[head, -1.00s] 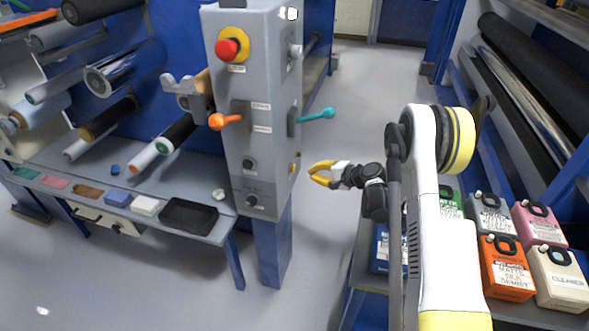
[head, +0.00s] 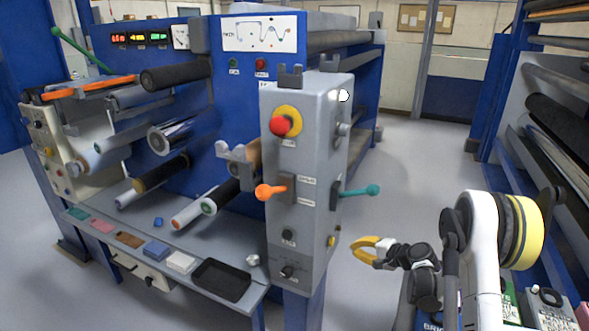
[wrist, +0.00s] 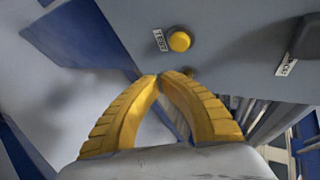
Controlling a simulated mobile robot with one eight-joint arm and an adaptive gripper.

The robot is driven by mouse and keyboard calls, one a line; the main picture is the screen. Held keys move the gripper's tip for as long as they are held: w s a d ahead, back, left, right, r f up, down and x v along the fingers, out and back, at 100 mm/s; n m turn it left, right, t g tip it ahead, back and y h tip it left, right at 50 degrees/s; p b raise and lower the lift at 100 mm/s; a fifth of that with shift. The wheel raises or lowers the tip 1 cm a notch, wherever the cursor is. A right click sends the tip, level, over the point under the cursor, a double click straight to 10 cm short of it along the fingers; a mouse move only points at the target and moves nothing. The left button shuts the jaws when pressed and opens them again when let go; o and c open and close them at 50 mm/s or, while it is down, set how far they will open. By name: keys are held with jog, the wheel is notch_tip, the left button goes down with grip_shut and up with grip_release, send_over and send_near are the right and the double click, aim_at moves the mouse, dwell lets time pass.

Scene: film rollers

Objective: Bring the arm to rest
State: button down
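My gripper (head: 366,249) has yellow fingers and is held in the air to the right of the grey control column (head: 300,160). In the wrist view the two yellow fingertips (wrist: 161,76) meet, with nothing seen between them. The gripper looks shut and empty. My white arm stands at the right of the head view, bent, with the gripper pointing left. A yellow button (wrist: 179,41) on the grey panel shows just beyond the fingertips in the wrist view; the fingers appear apart from it.
The column carries a red knob (head: 279,126), an orange lever (head: 270,191) and a teal lever (head: 360,190). A shelf with a black tray (head: 222,280) is at left. Containers (head: 548,308) stand at lower right beside my arm. Open floor (head: 420,150) lies behind.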

jog(key=s+a+r+n+g+h, duration=0.1)
jog(key=s+a+r+n+h, duration=0.2)
jog(key=s+r, duration=0.55)
jog(key=s+a+r+n+g, duration=0.2)
jog(key=s+a+r, duration=0.35)
jog(key=r, duration=0.65)
jog(key=s+r+n+h, duration=0.2)
jog(key=s+n+h, duration=0.2)
jog(key=s, duration=2.1)
jog(key=shift+s+n, duration=0.15)
jog(key=shift+n, duration=0.65)
jog(key=shift+r, duration=0.1)
